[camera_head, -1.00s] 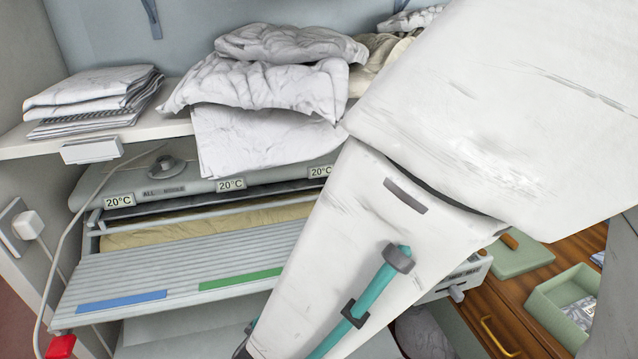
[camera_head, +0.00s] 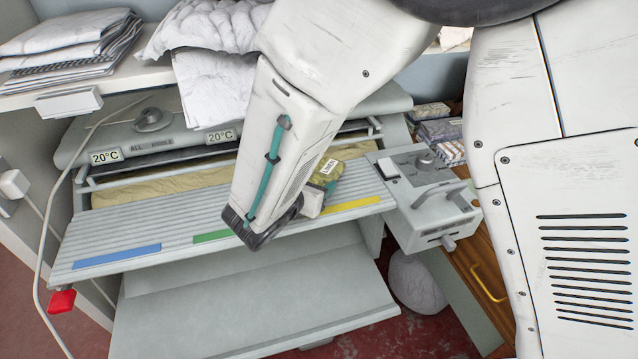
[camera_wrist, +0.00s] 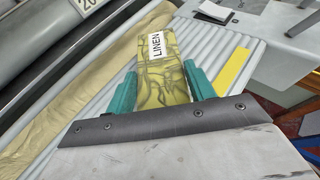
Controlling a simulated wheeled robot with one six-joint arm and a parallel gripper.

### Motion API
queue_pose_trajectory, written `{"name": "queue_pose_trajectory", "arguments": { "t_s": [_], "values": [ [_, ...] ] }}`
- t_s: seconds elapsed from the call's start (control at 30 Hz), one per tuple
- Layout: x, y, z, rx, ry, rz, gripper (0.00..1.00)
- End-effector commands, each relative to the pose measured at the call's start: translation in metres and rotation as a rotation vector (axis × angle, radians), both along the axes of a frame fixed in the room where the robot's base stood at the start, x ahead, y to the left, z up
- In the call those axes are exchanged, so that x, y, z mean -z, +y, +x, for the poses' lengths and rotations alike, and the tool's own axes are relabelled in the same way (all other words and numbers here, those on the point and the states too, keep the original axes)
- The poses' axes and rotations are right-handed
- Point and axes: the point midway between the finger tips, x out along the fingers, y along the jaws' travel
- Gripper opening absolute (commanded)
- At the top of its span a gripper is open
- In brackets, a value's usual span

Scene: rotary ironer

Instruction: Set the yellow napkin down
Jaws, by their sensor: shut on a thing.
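The yellow napkin (camera_wrist: 163,75) is a folded, dark-patterned packet with a white LINEN label. In the wrist view it lies between the two teal fingers of my gripper (camera_wrist: 165,89), which is shut on it. In the head view the napkin (camera_head: 327,172) shows just right of my wrist, over the right part of the ribbed feed board (camera_head: 150,225), near the yellow strip (camera_head: 350,207). My fingers are mostly hidden there by my wrist. I cannot tell whether the napkin touches the board.
The ironer's roller with tan cloth (camera_head: 165,186) lies behind the board. A grey control box (camera_head: 425,195) stands to the right. Blue (camera_head: 117,256) and green (camera_head: 212,236) strips mark the board's front. A lower grey shelf (camera_head: 250,300) is clear. White linens (camera_head: 215,85) hang from the shelf above.

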Motion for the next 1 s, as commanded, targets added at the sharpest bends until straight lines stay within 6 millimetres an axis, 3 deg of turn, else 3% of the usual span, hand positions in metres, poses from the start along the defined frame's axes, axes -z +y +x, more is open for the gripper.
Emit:
{"name": "queue_pose_trajectory", "arguments": {
  "t_s": [0.1, 0.47, 0.5, 0.57, 0.9, 1.0],
  "values": [
    [0.017, -0.001, 0.000, 0.002, 0.003, -0.003, 0.32],
    [0.021, -0.001, 0.000, 0.002, 0.000, -0.001, 0.32],
    [0.021, -0.001, 0.000, 0.002, 0.000, 0.000, 0.59],
    [0.021, -0.001, 0.000, 0.002, 0.000, 0.000, 0.76],
    [0.018, -0.001, 0.000, 0.003, -0.001, 0.002, 0.76],
    [0.014, 0.004, -0.008, -0.001, -0.001, 0.001, 0.76]
  ]
}}
